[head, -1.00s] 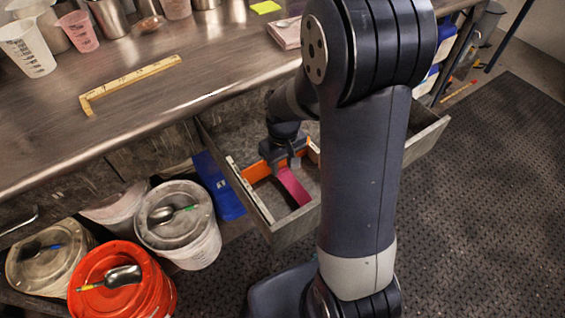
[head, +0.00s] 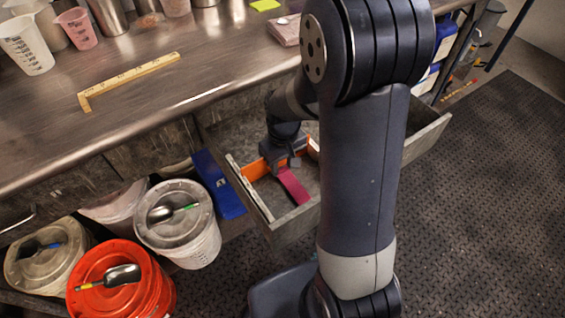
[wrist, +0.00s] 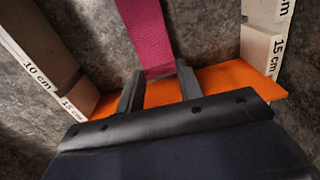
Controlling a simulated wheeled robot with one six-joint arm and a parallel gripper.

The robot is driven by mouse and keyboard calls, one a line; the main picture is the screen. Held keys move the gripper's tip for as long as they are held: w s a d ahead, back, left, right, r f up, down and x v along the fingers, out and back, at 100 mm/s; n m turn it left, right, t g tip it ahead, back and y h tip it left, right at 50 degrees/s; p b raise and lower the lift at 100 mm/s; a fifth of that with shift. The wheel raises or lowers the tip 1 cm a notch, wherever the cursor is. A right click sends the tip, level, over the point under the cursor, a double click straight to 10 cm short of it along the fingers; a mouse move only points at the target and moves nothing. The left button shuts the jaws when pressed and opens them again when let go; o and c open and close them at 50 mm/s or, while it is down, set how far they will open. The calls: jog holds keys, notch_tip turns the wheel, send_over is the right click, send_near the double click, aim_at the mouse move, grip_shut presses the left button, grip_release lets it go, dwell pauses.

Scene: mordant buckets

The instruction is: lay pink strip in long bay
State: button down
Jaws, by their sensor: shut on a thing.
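The pink strip (head: 293,187) is a flat, dark-pink band inside the open grey drawer (head: 292,230). In the wrist view the strip (wrist: 149,34) runs away from between the two fingertips (wrist: 160,72). An orange divider (head: 257,170) crosses the drawer beside my gripper, and it also shows behind the fingers in the wrist view (wrist: 225,80). Pale ruled strips marked "10 cm" (wrist: 40,75) and "15 cm" (wrist: 262,45) flank the strip. My arm hides the drawer's middle.
A metal worktop (head: 130,125) overhangs the drawer and holds a yellow ruler (head: 135,78) and cups. Lidded buckets, one orange (head: 115,285), and a blue item (head: 217,185) stand left of the drawer. The dark mat (head: 480,200) at right is clear.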

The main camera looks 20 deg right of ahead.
jog(key=shift+f, duration=0.25)
jog(key=c, duration=0.9)
grip_release()
notch_tip(320, 180, up, 11)
jog(key=shift+d+f+p, duration=0.1)
jog(key=shift+p, duration=0.8)
notch_tip(320, 180, down, 11)
jog(key=shift+r+b, duration=0.1)
jog(key=shift+b, duration=0.95)
jog(key=shift+r, duration=0.3)
jog(key=shift+f, duration=0.1)
